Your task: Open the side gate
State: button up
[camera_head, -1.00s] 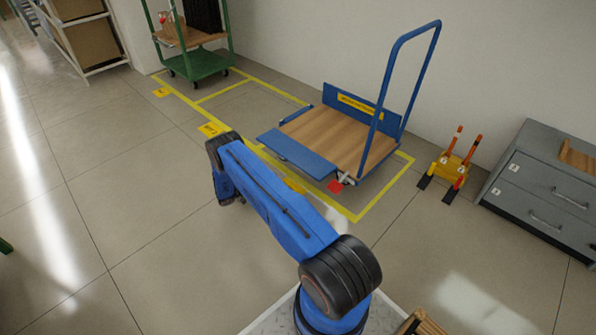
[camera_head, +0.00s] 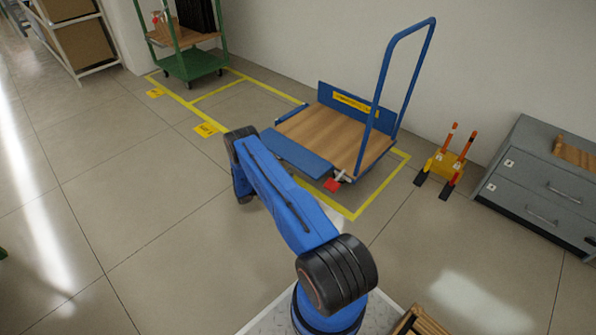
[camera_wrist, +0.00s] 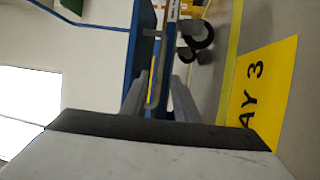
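A blue platform trolley with a wooden deck (camera_head: 335,138) stands in a yellow floor bay. Its near-side blue gate panel (camera_head: 298,153) leans outward, roughly flat; its left end is partly hidden by my arm. The far-side gate (camera_head: 343,99) stands upright with a yellow label. A red pedal (camera_head: 332,185) sits at the near right corner. In the wrist view my gripper (camera_wrist: 160,82) has two grey fingers apart, with a blue edge and a thin grey bar between them. I cannot tell whether they touch. My gripper is hidden behind my arm in the head view.
A yellow stand with striped posts (camera_head: 446,164) and a grey drawer cabinet (camera_head: 545,180) stand right of the trolley. A green cart (camera_head: 190,66) is at the back left. A yellow bay label (camera_wrist: 265,92) lies on the floor. The floor at left is clear.

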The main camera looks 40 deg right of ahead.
jog(key=x, duration=0.6)
jog(key=shift+d, duration=0.25)
jog(key=shift+c, duration=0.4)
grip_shut()
